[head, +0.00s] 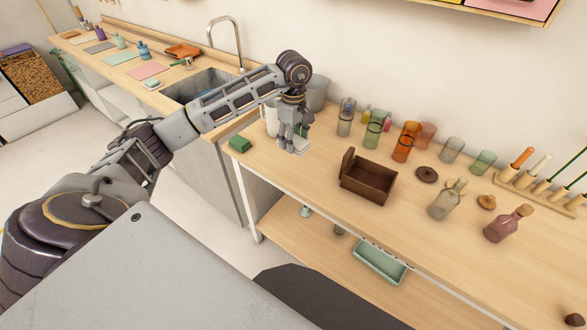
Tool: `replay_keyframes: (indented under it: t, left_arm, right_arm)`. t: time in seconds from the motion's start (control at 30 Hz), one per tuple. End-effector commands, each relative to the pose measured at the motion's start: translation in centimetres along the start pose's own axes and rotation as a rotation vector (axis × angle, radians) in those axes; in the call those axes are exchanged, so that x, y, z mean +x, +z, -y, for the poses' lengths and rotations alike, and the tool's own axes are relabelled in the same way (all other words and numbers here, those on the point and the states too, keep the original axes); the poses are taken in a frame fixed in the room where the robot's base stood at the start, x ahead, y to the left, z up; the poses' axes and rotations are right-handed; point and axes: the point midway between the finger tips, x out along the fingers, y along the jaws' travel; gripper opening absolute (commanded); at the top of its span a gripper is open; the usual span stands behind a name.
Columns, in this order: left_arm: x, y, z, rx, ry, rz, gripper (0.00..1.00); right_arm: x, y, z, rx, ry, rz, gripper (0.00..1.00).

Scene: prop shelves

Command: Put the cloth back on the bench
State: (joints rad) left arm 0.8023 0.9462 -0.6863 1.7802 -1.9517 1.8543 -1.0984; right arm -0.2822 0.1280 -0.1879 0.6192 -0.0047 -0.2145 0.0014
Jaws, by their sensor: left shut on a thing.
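My left gripper (293,138) points down over the left part of the wooden bench (330,215). It is shut on a small pale folded thing, which looks like the cloth (301,147). The cloth is at or just above the bench top; I cannot tell whether it touches. The fingers hide part of it. My right gripper is not in view.
A brown wooden box (368,180) stands to the right. Several glass jars, including an orange one (405,142), line the back. A sink counter (110,55) with a tap (238,45) is at the far left.

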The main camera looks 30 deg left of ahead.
Motion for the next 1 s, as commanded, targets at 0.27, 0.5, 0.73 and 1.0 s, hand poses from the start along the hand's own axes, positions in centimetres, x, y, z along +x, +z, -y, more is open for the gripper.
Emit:
replay_keyframes:
  t: [0.27, 0.5, 0.73, 1.0]
  left_arm:
    - [0.0, 0.0, 0.0, -0.038, 0.0, 0.0, 0.34]
    - [0.1, 0.0, 0.0, -0.036, 0.0, 0.0, 0.34]
    - [1.6, 0.0, 0.1, -0.035, -0.004, 0.0, 0.34]
    - [5.0, 0.1, 0.1, -0.035, -0.003, 0.001, 0.34]
  right_arm:
    - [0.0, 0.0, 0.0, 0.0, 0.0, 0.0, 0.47]
    - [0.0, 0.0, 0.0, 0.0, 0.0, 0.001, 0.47]
    - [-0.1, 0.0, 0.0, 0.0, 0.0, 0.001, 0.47]
    - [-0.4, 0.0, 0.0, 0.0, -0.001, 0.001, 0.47]
